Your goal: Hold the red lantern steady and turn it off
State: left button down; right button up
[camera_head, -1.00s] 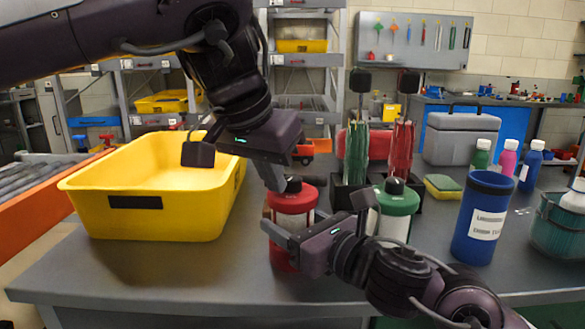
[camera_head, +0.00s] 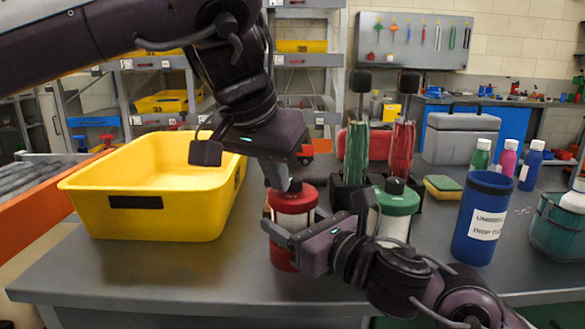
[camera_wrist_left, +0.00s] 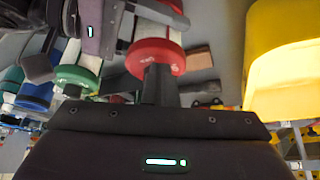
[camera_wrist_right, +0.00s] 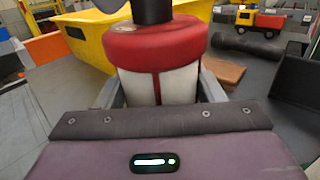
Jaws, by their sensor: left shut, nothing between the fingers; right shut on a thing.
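The red lantern (camera_head: 293,204) stands upright on the grey table, with a red cap and a pale body with red bars. My right gripper (camera_head: 292,228) is shut around its body. The right wrist view shows the lantern (camera_wrist_right: 155,45) between the fingers. My left gripper (camera_head: 288,184) is shut and empty, with its fingertips pointing down at the lantern's top and hiding the black knob there. The left wrist view shows the closed fingertips (camera_wrist_left: 157,75) at the red cap (camera_wrist_left: 155,56); whether they touch the knob I cannot tell.
A green lantern (camera_head: 397,201) stands close on the right, behind my right wrist. A yellow bin (camera_head: 150,215) is on the left. Holders with green (camera_head: 356,155) and red sticks (camera_head: 402,150) stand behind. A blue container (camera_head: 481,220) is at right. The table's front left is clear.

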pick_arm(q)
jog(key=shift+s+d, duration=0.1)
jog(key=shift+d, duration=0.1)
pick_arm(e)
jog(key=shift+s+a, duration=0.1)
pick_arm(q)
jog(key=shift+s, duration=0.1)
jog(key=shift+s+a, duration=0.2)
jog(key=shift+s, duration=0.05)
notch_tip(320, 180, up, 6)
dwell(0.5)
pick_arm(e)
jog(key=o, duration=1.3)
